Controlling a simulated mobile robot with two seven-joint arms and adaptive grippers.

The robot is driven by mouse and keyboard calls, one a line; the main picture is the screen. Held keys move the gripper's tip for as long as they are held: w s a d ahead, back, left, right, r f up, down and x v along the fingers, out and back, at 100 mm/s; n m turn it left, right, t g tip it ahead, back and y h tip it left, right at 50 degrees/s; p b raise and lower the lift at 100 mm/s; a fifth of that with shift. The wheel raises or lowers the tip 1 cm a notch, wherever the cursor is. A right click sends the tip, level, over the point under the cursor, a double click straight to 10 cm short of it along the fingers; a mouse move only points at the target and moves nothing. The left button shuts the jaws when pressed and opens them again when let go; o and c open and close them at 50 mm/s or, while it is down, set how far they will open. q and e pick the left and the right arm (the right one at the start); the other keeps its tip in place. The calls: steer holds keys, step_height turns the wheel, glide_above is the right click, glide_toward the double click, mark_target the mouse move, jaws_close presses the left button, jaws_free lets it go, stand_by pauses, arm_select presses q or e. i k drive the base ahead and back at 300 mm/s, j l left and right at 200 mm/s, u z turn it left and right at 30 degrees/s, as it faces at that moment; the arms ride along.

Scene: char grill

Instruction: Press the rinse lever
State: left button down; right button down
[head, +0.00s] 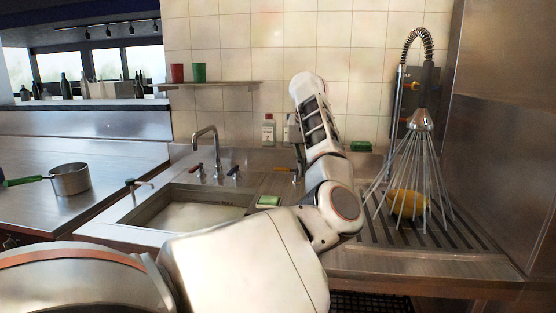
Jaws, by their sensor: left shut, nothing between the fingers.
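A tall spray tap with a coiled spring neck (418,45) stands at the right against the tiled wall. Pale streams (400,165) fan down from its spray head (421,121) around a yellow object (407,204) on the grooved drainboard. A small orange-red lever (283,169) sticks out left at counter level, beside my left gripper (298,168). I cannot tell whether they touch. My left gripper is shut and empty, pointing down, partly hidden by its own arm. Which handle is the rinse lever is not clear. My right gripper is out of view.
A sink basin (130,216) with a curved tap (207,132) lies left of my arm. A green sponge (268,201) sits on its right rim. A bottle (268,130) stands behind. A pot (70,179) is on the left counter. Cups (199,73) stand on a shelf.

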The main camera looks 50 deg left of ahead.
mark_target(276, 169)
steer(key=i+j, duration=0.15)
steer(key=j, duration=0.25)
steer(key=i+j, duration=0.1)
steer(key=j, duration=0.25)
steer(key=i+j, duration=0.15)
steer(key=j, duration=0.25)
steer(key=i+j, duration=0.1)
steer(key=j, duration=0.25)
